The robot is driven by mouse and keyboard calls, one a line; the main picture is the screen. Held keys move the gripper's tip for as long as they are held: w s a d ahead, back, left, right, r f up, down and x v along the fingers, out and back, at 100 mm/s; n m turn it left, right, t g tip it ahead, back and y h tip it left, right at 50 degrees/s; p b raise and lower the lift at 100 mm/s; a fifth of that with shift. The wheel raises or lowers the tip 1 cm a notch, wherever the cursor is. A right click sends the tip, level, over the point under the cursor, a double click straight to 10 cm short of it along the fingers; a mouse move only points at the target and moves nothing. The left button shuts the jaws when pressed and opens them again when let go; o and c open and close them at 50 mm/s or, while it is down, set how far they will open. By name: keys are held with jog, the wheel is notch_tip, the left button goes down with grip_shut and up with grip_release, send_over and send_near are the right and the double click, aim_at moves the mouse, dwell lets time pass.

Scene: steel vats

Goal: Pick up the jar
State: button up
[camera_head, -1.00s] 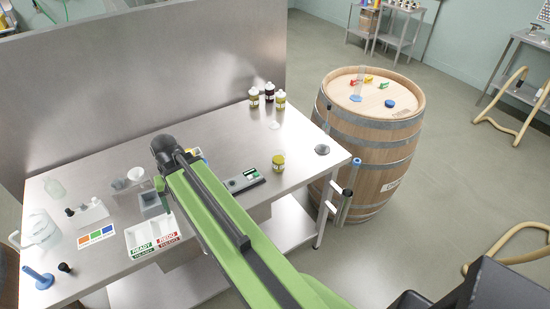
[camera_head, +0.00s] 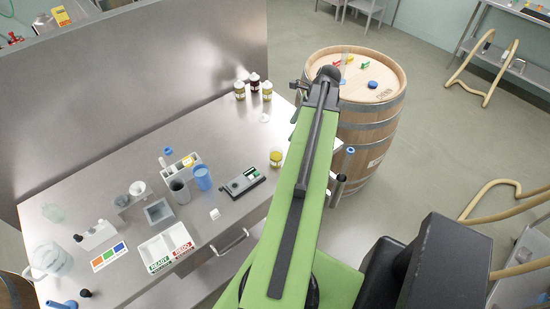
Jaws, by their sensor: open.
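The picture does not show which jar is the task's. My arm reaches away over the table's right end, its dark far joint in front of the barrel. My gripper's fingers are hidden behind the arm. Nothing visible touches the jars.
A wooden barrel (camera_head: 372,120) with small coloured items on top stands right of the table. A steel panel (camera_head: 140,85) backs the table.

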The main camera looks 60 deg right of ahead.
jog(key=b, duration=1)
send_near(276, 153)
jog(key=a+f, duration=0.1)
jog(key=a, duration=0.2)
jog(key=shift+w+d+f, duration=0.1)
jog(key=shift+w+f, duration=0.15)
jog(key=shift+f, duration=0.25)
jog(key=b+x, duration=0.5)
jog(key=shift+f, duration=0.15)
jog(key=shift+r, duration=0.2)
grip_shut()
